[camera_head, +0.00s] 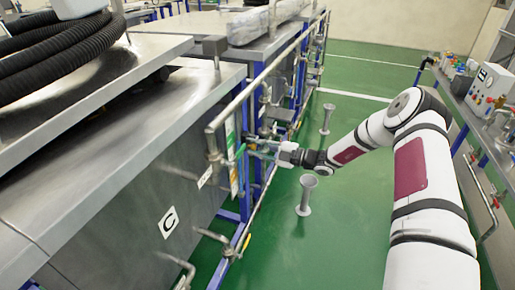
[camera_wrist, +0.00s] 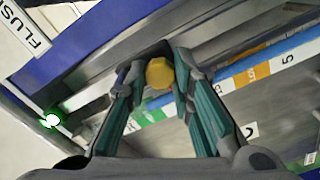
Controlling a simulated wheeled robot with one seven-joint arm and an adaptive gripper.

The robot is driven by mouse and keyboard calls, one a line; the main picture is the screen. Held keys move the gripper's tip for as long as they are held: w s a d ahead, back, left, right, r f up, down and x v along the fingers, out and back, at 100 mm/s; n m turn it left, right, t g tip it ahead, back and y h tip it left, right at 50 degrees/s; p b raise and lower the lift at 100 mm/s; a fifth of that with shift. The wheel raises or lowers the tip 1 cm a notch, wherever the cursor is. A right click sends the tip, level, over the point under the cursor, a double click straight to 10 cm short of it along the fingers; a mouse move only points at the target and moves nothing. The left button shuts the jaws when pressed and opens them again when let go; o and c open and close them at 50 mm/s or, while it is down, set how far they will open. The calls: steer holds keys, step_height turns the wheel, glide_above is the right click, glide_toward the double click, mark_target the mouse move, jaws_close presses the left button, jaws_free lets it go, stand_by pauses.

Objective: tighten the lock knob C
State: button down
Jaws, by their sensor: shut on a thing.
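A yellow, rounded knob (camera_wrist: 159,73) shows in the wrist view between the fingertips of my gripper (camera_wrist: 158,80). I take it to be the lock knob. The teal-padded fingers sit on both sides of it, shut on it. In the head view my gripper (camera_head: 262,149) reaches left to the rail side of the steel tanks, and the knob itself is too small and hidden to make out there. A white label with the letter C (camera_head: 170,221) is on the near tank's side. Part of a similar label (camera_wrist: 251,129) shows in the wrist view.
A metal pipe rail (camera_head: 262,78) runs along the steel tanks (camera_head: 140,130) beside my gripper. Two grey funnel-topped stands (camera_head: 307,194) (camera_head: 326,119) rise from the green floor near my arm. A bench with a control box (camera_head: 490,85) stands at the right.

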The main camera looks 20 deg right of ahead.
stand_by(0.5)
steer(key=c, duration=1.4)
jaws_free()
steer(key=v, duration=0.8)
